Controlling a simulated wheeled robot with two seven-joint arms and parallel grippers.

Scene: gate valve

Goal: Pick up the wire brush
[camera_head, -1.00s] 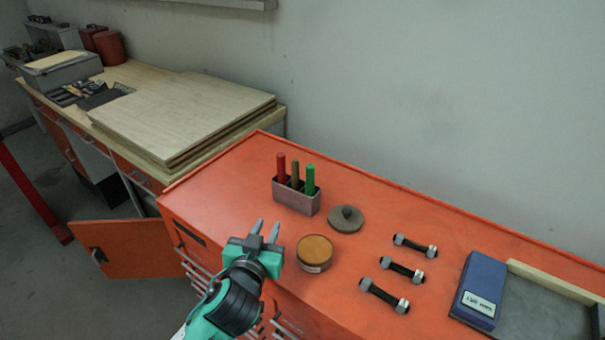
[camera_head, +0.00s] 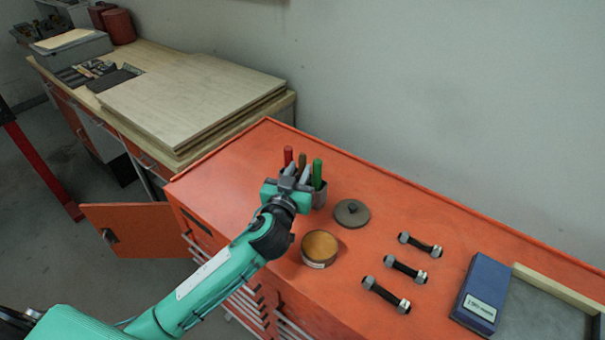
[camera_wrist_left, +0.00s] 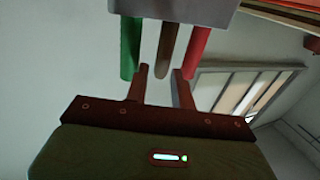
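A grey holder (camera_head: 319,198) on the orange cabinet holds three upright handles: red (camera_head: 288,156), brown (camera_head: 303,159) and green (camera_head: 317,174). No brush bristles show; the brown one may be the wire brush, but I cannot tell. My left gripper (camera_head: 298,174) is open in front of the holder and hides part of it. In the left wrist view, upside down, the brown handle (camera_wrist_left: 166,45) lines up between the open fingers (camera_wrist_left: 161,83), with green and red outside them. Contact cannot be told. My right gripper is not in view.
A round brown-topped tin (camera_head: 320,248) and a grey knobbed lid (camera_head: 351,213) stand near the holder. Several bolts (camera_head: 405,268) lie to the right, with a blue box (camera_head: 483,290) beyond. A wooden bench with boards (camera_head: 190,95) is behind left.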

